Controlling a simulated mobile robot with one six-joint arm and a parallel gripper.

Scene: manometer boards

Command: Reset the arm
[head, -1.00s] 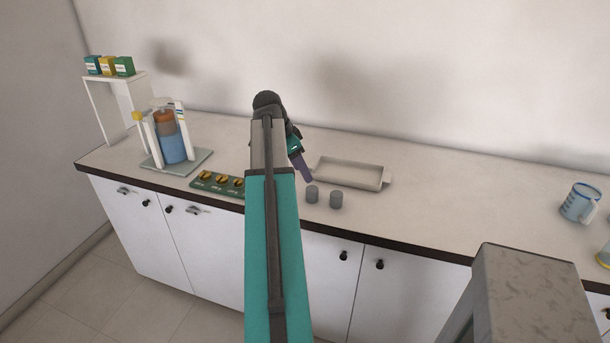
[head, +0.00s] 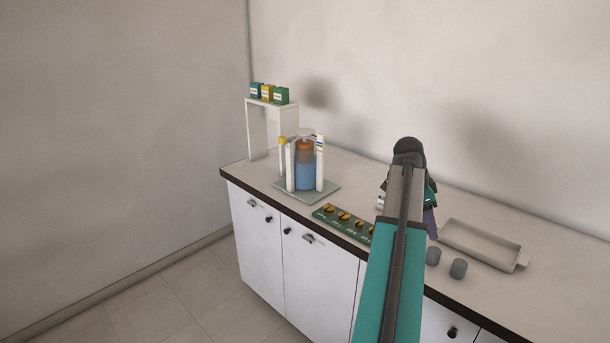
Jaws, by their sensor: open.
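My gripper (head: 431,221) is at the end of my teal and grey arm, above the counter. It is mostly hidden behind the arm, with a purple part showing on the right side. It is open, and I see nothing held in it.
Farther left is a stand with a blue and orange vessel (head: 305,172). A white shelf (head: 273,103) holds three small boxes (head: 268,93). A wall is behind.

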